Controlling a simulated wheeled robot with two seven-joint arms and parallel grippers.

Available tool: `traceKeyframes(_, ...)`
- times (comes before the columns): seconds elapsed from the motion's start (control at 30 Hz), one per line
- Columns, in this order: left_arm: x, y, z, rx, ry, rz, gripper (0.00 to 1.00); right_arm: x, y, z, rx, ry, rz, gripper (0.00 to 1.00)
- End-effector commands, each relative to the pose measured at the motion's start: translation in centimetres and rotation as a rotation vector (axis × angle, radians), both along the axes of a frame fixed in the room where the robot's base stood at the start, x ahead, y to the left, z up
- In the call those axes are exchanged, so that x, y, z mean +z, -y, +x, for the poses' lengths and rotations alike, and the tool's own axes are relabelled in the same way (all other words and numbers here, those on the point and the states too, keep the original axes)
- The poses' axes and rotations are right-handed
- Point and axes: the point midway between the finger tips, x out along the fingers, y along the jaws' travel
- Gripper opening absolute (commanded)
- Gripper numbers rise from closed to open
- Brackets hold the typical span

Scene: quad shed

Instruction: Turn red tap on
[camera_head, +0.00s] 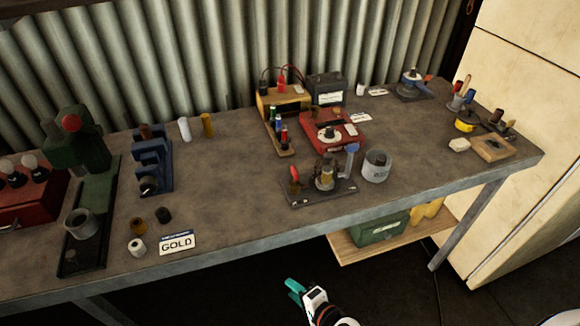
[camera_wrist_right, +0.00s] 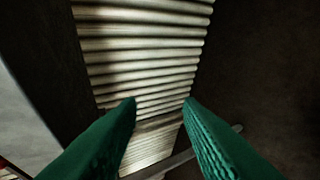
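The red tap (camera_head: 294,178) is a small red handle on a dark base plate (camera_head: 318,194) near the front edge of the workbench. I cannot tell the tap's turn position at this size. My right gripper (camera_head: 294,289), with teal fingers, is below and in front of the bench edge, apart from the tap. In the right wrist view its two fingers (camera_wrist_right: 161,102) are spread with nothing between them. My left gripper is not in view.
The workbench (camera_head: 235,190) has bare room left of the tap plate. A red device (camera_head: 345,140) and a wooden box (camera_head: 283,102) stand behind it. A GOLD card (camera_head: 177,243) lies at the front left. A shelf with a green box (camera_head: 380,229) sits below the bench.

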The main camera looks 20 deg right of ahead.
Motion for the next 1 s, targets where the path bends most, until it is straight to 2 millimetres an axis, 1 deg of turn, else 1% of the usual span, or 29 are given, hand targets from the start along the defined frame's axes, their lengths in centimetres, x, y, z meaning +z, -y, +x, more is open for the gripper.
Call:
traceKeyframes(0.03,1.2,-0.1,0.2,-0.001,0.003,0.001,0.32,6.9,-0.3,1.8,-0.074,0.065,0.194,0.33)
traceKeyframes(0.1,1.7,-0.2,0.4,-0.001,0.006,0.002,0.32,13.9,0.0,3.4,-0.186,0.116,0.490,0.33)
traceKeyframes(0.13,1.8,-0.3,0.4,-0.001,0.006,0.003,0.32,15.9,0.4,3.9,-0.231,0.126,0.607,0.33)
traceKeyframes(0.2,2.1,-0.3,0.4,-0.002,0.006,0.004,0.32,19.4,1.7,4.6,-0.336,0.128,0.857,0.33)
traceKeyframes(0.3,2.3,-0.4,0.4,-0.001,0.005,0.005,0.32,22.1,3.5,5.3,-0.469,0.100,1.157,0.33)
traceKeyframes(0.4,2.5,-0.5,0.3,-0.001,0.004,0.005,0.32,23.0,4.7,5.7,-0.571,0.059,1.368,0.33)
traceKeyframes(0.5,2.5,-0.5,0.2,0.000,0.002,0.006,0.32,23.2,5.4,5.9,-0.629,0.029,1.486,0.33)
traceKeyframes(0.57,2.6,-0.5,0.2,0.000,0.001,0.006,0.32,23.3,5.6,6.1,-0.644,0.019,1.520,0.33)
traceKeyframes(0.67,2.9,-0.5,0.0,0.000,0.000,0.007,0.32,23.4,5.6,7.0,-0.652,0.014,1.538,0.33)
traceKeyframes(0.77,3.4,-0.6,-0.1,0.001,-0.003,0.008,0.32,23.5,5.5,8.6,-0.651,0.015,1.535,0.33)
traceKeyframes(1.0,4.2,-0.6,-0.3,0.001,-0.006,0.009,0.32,23.4,5.4,13.6,-0.651,0.016,1.534,0.33)
